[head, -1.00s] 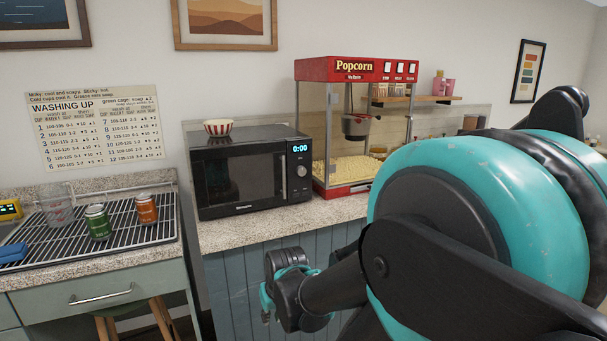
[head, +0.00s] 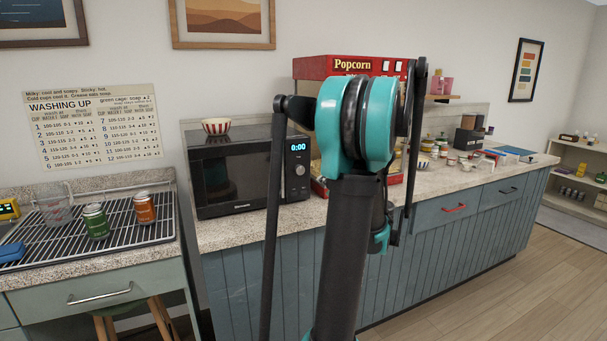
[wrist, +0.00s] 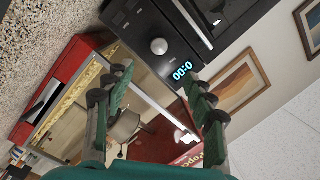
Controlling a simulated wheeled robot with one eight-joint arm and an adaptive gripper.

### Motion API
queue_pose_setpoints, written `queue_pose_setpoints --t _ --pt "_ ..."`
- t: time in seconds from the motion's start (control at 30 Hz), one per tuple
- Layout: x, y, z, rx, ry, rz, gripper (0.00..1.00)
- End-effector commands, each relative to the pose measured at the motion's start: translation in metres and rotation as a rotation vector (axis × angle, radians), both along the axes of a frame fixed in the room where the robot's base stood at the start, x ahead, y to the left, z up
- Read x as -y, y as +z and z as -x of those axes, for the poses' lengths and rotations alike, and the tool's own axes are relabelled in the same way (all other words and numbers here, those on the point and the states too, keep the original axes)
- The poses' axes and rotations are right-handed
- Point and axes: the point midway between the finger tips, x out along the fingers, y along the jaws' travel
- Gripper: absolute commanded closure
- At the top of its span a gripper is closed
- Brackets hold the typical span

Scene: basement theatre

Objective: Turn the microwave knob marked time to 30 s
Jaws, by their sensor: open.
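The black microwave (head: 232,175) stands on the counter, its display (head: 298,146) reading 0:00. A round knob (head: 299,169) is below the display on its right-hand panel. In the wrist view the panel appears rotated, with the silver knob (wrist: 159,46) at top centre and the lit display (wrist: 182,71) beside it. My gripper (wrist: 162,86) is open and empty, its teal fingers apart on either side below the knob and not touching it. In the head view my arm hides most of the gripper. The knob's markings are too small to read.
A red popcorn machine (head: 340,68) stands right of the microwave, partly behind my arm. A striped bowl (head: 216,126) sits on the microwave. Cans and a measuring jug (head: 54,207) stand on the left rack. Counter (head: 225,232) in front of the microwave is bare.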

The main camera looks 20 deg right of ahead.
Motion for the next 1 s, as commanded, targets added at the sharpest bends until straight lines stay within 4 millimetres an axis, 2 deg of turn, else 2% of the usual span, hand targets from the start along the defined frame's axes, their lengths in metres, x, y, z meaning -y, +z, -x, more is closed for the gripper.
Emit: queue_pose_setpoints --t 0.1,0.27,0.8,1.0 --pt "0.008 0.003 -0.003 0.016 -0.013 -0.006 0.45" --pt "0.004 0.003 -0.023 0.016 -0.009 -0.006 0.45" --pt "-0.010 0.003 -0.128 0.014 -0.008 -0.006 0.45" --pt "-0.014 0.003 -0.157 0.015 -0.009 -0.006 0.45"
